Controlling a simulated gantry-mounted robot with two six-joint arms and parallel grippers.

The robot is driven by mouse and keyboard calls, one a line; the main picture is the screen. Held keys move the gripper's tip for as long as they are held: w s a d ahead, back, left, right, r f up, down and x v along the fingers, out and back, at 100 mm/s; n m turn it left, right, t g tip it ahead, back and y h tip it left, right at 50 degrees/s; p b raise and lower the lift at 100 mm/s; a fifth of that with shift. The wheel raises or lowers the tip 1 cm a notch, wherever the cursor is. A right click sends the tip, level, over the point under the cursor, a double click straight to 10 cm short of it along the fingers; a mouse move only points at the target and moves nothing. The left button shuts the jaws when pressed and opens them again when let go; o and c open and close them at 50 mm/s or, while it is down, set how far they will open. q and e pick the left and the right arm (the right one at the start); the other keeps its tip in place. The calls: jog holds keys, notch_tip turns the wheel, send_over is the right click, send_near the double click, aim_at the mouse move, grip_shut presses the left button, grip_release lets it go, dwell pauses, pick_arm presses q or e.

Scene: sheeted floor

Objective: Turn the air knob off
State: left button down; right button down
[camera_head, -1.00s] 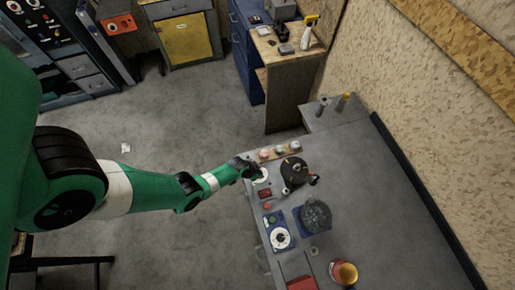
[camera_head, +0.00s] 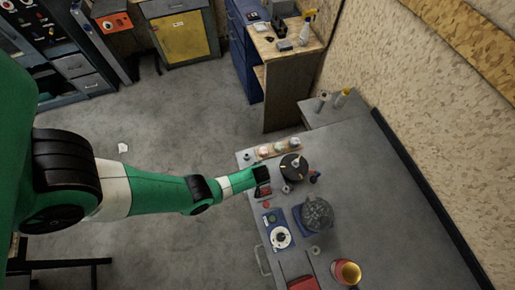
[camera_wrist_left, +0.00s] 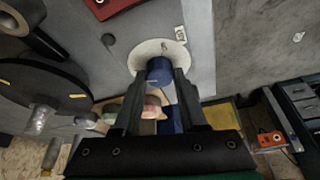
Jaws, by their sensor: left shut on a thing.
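The knob (camera_wrist_left: 159,70) shows in the left wrist view as a blue cylinder standing on a round white plate (camera_wrist_left: 149,53) on the grey bench top. My left gripper (camera_wrist_left: 155,82) has one finger on each side of it and is shut on it. In the head view my left gripper (camera_head: 262,174) is over the left edge of the bench and hides the knob and its plate. Any marking of the knob's setting is too small to read. My right gripper is in neither view.
The grey bench (camera_head: 375,215) carries a black round device (camera_head: 292,166), a dark round object on a blue base (camera_head: 318,212), a blue panel with a white dial (camera_head: 281,238) and a red-and-gold can (camera_head: 346,272).

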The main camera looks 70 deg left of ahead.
pick_arm(q)
jog(key=shift+n+g, duration=0.6)
jog(key=shift+n, duration=1)
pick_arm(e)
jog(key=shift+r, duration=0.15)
pick_arm(q)
jog(key=shift+w, duration=0.1)
jog(key=shift+c, duration=2.2)
grip_release()
jog(key=shift+r+p, duration=0.1)
jog(key=shift+p, duration=0.2)
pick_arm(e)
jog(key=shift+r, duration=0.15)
